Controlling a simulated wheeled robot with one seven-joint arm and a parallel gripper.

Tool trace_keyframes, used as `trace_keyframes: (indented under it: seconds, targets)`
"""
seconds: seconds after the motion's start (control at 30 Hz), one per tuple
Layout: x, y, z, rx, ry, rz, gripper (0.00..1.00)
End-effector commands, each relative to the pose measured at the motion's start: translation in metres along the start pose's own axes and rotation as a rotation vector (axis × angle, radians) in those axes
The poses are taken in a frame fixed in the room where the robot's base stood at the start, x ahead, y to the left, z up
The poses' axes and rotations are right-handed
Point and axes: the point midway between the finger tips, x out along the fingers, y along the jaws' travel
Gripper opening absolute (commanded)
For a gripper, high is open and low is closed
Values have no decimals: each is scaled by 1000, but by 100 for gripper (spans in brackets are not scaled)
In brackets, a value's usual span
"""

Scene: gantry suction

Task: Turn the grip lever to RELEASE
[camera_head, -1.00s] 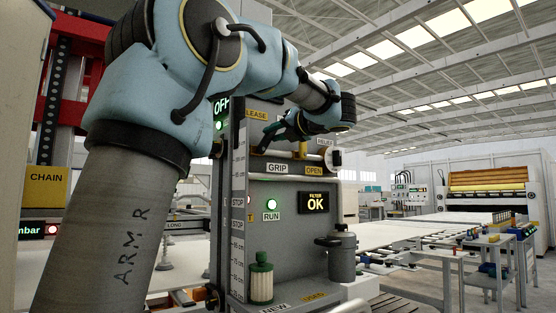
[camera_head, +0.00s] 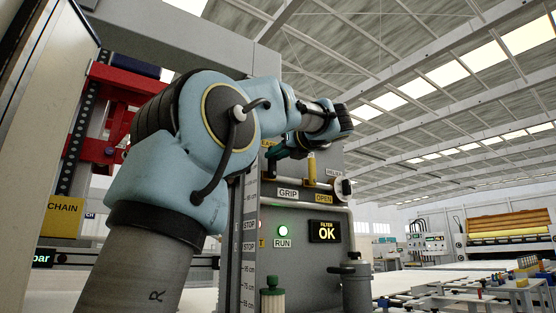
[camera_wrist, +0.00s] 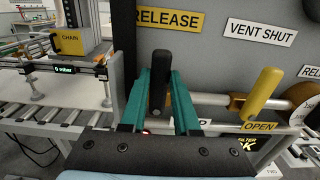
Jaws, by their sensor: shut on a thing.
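The grip lever has a black handle (camera_wrist: 158,88) that stands upright in the wrist view. My gripper (camera_wrist: 160,74) has its green fingers on both sides of this handle and is shut on it. The yellow RELEASE label (camera_wrist: 168,20) is on the grey panel just above the handle. The GRIP label (camera_head: 288,194) is below it in the head view; in the wrist view my fingers mostly cover that label. In the head view my gripper (camera_head: 280,150) is at the panel's upper part, and the lever there is largely hidden by my arm.
A yellow lever (camera_wrist: 262,93) stands to the right above the OPEN label (camera_wrist: 258,126). A horizontal pipe (camera_wrist: 215,99) runs behind my fingers. The VENT SHUT label (camera_wrist: 261,31) is on the panel. A filter canister (camera_head: 356,283) stands below, beside a green-capped filter (camera_head: 271,299).

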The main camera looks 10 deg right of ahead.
Motion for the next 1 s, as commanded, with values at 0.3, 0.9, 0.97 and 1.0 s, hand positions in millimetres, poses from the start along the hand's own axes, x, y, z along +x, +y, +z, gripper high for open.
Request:
trace_keyframes:
  seconds: [0.3, 0.9, 0.97, 1.0]
  targets:
    - [0, 0, -1, -8, 3, 2, 0]
    - [0, 0, 0, -6, 1, 1, 60]
    - [-2, 0, 0, -6, 1, 0, 60]
    - [-5, 0, 0, -6, 1, -1, 60]
